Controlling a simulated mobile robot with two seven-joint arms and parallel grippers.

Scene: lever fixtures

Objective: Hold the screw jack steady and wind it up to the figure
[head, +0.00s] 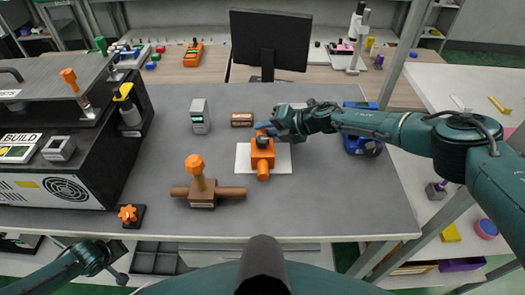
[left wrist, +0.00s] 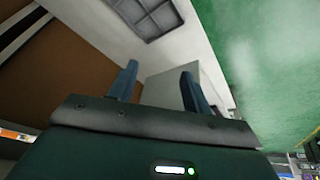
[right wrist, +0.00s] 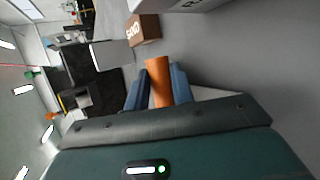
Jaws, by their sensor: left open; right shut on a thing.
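The orange screw jack (head: 262,160) stands on a white plate (head: 243,158) in the middle of the grey bench. It has a dark collar and an orange arm pointing to the front edge. My right gripper (head: 271,129) is at its far side, shut on an orange cylindrical part of it (right wrist: 158,82), which shows between the fingers in the right wrist view. The fingers hide part of the jack's top. My left gripper (left wrist: 158,85) is open and empty, low in front of the bench, away from the jack. I cannot read any figure on the jack.
A brown fixture with an orange knob (head: 198,180) stands left of the jack. A grey box (head: 200,116) and a small brown labelled block (head: 242,119) stand behind. A blue object (head: 361,143) is at right, a black machine (head: 62,160) at left. The front right bench is clear.

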